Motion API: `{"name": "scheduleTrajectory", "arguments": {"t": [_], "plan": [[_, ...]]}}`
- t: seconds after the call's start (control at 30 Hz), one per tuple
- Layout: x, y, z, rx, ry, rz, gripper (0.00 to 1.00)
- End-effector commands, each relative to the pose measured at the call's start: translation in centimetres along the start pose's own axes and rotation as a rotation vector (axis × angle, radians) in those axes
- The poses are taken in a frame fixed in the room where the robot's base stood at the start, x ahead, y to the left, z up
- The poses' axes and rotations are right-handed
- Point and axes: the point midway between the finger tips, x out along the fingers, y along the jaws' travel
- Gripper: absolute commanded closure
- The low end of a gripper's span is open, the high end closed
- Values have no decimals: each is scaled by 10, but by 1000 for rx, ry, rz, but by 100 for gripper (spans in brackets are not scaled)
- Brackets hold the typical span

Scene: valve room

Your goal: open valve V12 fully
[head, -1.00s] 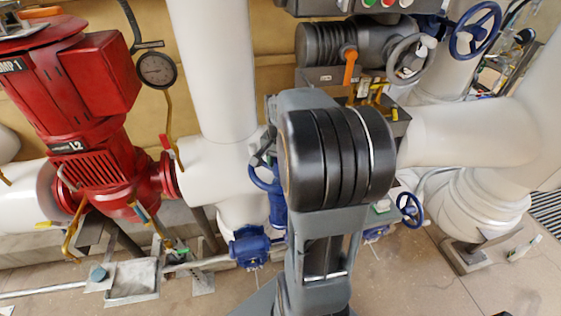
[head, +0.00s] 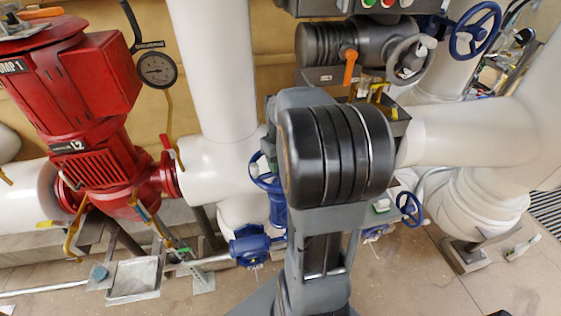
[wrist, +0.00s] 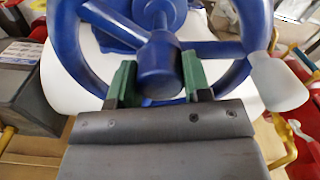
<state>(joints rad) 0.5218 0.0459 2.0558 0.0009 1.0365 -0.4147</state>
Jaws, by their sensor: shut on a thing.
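A blue handwheel (wrist: 62,45) with spokes and a pale crank knob (wrist: 278,82) on its rim fills the upper wrist view. My gripper (wrist: 159,82) has its green fingers on both sides of the wheel's thick blue middle part, shut on the wheel. I cannot tell whether they press on the hub or a spoke beside it. In the head view part of a blue handwheel (head: 263,180) shows left of my arm, which hides the rest and my gripper. No V12 label is readable.
White pipes (head: 210,60) run behind my arm. Other blue handwheels are at upper right (head: 475,30) and lower right (head: 410,208).

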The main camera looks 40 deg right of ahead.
Motion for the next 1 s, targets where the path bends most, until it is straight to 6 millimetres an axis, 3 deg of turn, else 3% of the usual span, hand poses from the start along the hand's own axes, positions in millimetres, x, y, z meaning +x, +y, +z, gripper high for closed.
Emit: {"name": "scheduleTrajectory", "arguments": {"t": [0.2,0.33,0.63,0.93,0.97,1.0], "plan": [[5,-1,3,-334,-15,-6,82],[5,-1,3,-462,-15,-7,82],[5,0,3,-618,-14,-7,82],[6,0,3,-620,-14,-7,82],[6,0,3,-619,-14,-7,53],[6,0,3,-619,-14,-7,50]]}}
